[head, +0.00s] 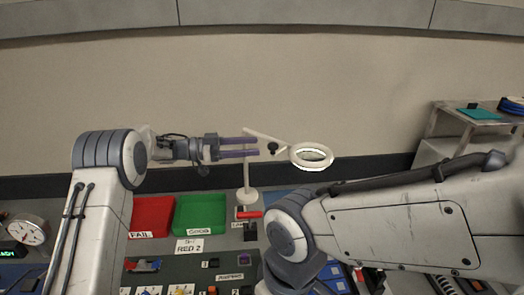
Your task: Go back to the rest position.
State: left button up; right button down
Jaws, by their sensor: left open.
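My left gripper (258,147) reaches in from the left above the back of the bench. Its two purple-grey fingers point right and are apart, with nothing visible between them. Its fingertips appear close to the white arm of a magnifier lamp (312,156); I cannot tell whether they touch. My right arm (400,225) crosses from the right edge to an elbow at the lower middle and covers part of the bench. My right gripper does not show.
A red FAIL bin (151,214) and a green GOOD bin (200,214) stand below the left gripper, with a RED 2 label (189,246) in front. A round gauge (27,230) stands far left. A cart (470,118) with a teal item stands back right.

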pick_arm(q)
jog(key=shift+a, duration=0.2)
jog(key=w+d+r+n+t+y, duration=0.45)
jog(key=d+r+t, duration=0.2)
jog(key=t, duration=0.25)
jog(key=s+a+f+n+g+y, duration=0.2)
jog(key=s+a+f+g+y, duration=0.1)
jog(key=s, duration=1.2)
jog(key=s+a+f+n+g+y, duration=0.2)
jog(key=s+a+f+y, duration=0.3)
jog(key=s, duration=1)
jog(key=s+a+f+n+g+y, duration=0.2)
jog(key=s+a+f+g+y, duration=0.2)
jog(key=s, duration=1.1)
notch_tip(320, 180, down, 3)
jog(key=shift+a+r, duration=0.1)
jog(key=shift+a, duration=0.55)
jog(key=shift+y, duration=0.25)
